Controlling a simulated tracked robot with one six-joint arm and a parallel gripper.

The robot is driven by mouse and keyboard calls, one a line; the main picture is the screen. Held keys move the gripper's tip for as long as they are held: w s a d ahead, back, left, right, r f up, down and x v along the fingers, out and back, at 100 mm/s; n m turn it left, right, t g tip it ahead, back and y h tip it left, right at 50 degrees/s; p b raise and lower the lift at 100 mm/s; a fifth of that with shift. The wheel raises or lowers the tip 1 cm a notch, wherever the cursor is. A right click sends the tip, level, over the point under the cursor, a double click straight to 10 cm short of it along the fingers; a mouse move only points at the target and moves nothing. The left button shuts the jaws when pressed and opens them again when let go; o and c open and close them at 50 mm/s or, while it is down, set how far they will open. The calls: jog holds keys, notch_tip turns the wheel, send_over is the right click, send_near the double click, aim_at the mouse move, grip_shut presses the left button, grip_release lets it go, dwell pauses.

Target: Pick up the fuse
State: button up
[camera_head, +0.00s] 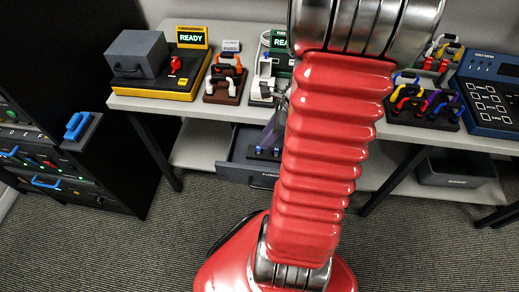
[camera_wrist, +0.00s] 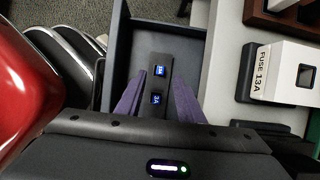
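Two small blue fuses sit in a dark holder strip in the open drawer (camera_head: 236,168). In the wrist view, the nearer fuse (camera_wrist: 157,99) is marked with what looks like 3A, and the farther fuse (camera_wrist: 162,71) has an unclear label. The holder (camera_wrist: 153,113) lies on the grey drawer floor (camera_wrist: 180,43). My gripper (camera_wrist: 158,88) is open, its two purple fingers on either side of the holder, with nothing held. In the head view my gripper (camera_head: 274,130) points down over the drawer, partly hidden by my red arm.
The drawer hangs under a white table (camera_head: 240,107). A white "FUSE 13A" unit (camera_wrist: 285,75) stands on the tabletop beside the drawer. A yellow-based box with a READY display (camera_head: 193,38) and cable racks (camera_head: 222,88) stand on the table. A black cabinet (camera_head: 100,165) is at left.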

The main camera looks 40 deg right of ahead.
aim_at(259, 151)
jog(key=shift+w+a+f, duration=0.15)
jog(key=shift+f, duration=0.3)
jog(key=shift+x, duration=2.6)
jog(key=shift+c, duration=0.3)
grip_shut()
